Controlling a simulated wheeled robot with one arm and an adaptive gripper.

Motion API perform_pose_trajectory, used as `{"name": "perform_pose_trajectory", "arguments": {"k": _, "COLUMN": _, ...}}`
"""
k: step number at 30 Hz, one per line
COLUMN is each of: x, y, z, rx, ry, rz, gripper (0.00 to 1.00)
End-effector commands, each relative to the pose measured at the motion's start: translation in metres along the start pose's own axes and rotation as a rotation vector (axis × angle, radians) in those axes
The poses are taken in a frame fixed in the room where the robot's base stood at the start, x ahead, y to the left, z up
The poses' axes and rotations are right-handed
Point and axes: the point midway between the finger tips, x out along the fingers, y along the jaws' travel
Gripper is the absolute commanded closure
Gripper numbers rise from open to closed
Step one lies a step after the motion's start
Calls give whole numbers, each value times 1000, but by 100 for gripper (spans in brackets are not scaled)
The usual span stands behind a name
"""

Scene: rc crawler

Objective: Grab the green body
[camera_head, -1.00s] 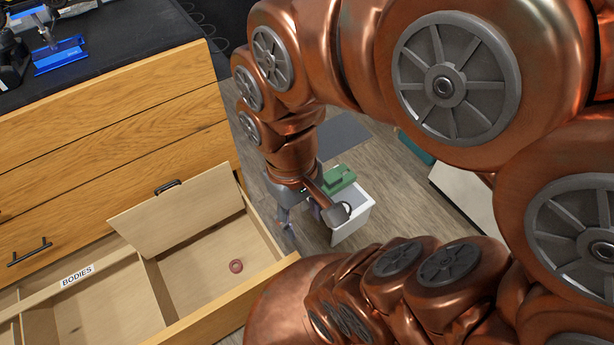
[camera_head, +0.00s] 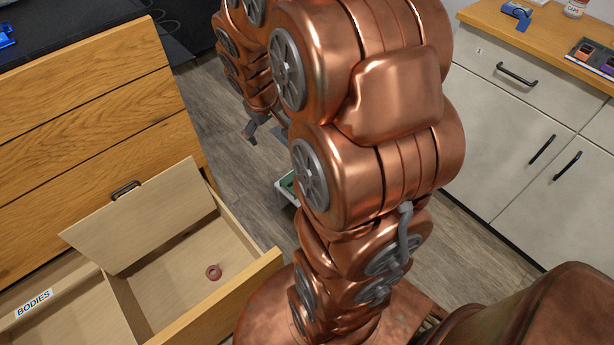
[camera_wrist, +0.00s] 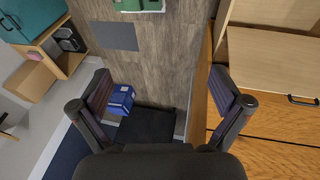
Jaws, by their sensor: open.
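The green body (camera_head: 288,182) lies at the white box (camera_head: 283,191) on the floor in the head view, mostly hidden behind my arm. A green piece (camera_wrist: 138,5) on white also shows at the top edge of the wrist view, cut off by the frame. My gripper (camera_head: 264,124) is open and empty, beyond the white box in the head view and apart from it. In the wrist view, my gripper (camera_wrist: 162,88) has its two fingers spread wide, with floor seen between them.
Grey cabinets (camera_head: 495,125) with a wooden top stand at the right. A blue box (camera_wrist: 121,99) and a black mat (camera_wrist: 146,124) show in the wrist view. Wooden floor lies between the furniture.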

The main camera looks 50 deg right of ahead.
Motion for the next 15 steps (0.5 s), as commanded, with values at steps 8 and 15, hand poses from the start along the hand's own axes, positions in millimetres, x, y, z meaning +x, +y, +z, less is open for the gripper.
{"name": "perform_pose_trajectory", "arguments": {"k": 8, "x": 96, "y": 41, "z": -31, "rx": 5, "ry": 101, "rz": 26, "gripper": 0}}
{"name": "perform_pose_trajectory", "arguments": {"k": 15, "x": 172, "y": 74, "z": -51, "rx": 2, "ry": 197, "rz": 32, "gripper": 0}}
